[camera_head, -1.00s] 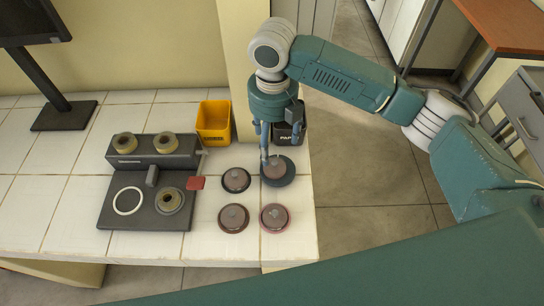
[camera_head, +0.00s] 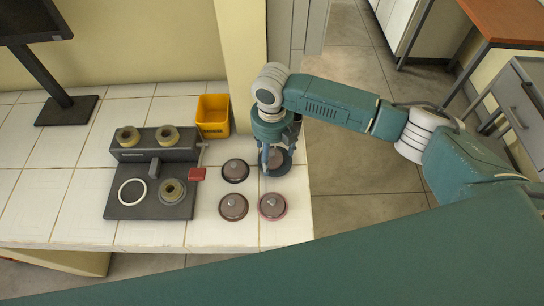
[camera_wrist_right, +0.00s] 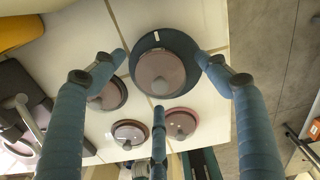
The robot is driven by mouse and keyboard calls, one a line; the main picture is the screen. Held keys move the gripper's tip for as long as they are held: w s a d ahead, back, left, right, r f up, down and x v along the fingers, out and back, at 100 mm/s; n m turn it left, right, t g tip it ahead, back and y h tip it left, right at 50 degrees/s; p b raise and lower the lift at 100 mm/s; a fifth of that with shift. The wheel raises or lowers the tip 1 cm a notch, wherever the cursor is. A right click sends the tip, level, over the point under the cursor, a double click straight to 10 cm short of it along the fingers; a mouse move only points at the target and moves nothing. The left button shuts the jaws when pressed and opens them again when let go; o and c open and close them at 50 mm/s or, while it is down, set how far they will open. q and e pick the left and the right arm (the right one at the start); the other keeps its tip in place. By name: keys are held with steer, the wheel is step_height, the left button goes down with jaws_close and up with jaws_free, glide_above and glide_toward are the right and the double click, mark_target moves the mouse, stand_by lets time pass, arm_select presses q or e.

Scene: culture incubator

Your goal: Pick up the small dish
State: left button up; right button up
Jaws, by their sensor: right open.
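Several small round dishes stand on the white tiled bench. One dish (camera_head: 277,160) sits on a dark blue round base with a white mark; its pinkish-grey top shows in the wrist view (camera_wrist_right: 160,73). My right gripper (camera_head: 268,167) is open above this dish, fingers pointing down. In the wrist view its three fingers spread around the dish and its base. Any contact cannot be told. A dark-rimmed dish (camera_head: 235,171) stands just left of it, another dark one (camera_head: 233,207) at front left, and a pink-rimmed one (camera_head: 272,206) in front. My left gripper is not in view.
A grey device (camera_head: 150,206) with ring-shaped parts stands left of the dishes, with a red piece (camera_head: 197,174) at its right edge. A yellow bin (camera_head: 212,117) is behind, near the wall pillar. The bench (camera_head: 290,232) ends just right of the dishes.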

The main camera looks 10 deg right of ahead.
steer(key=c, duration=1.3)
steer(key=shift+o, duration=0.2)
steer(key=shift+r, duration=0.1)
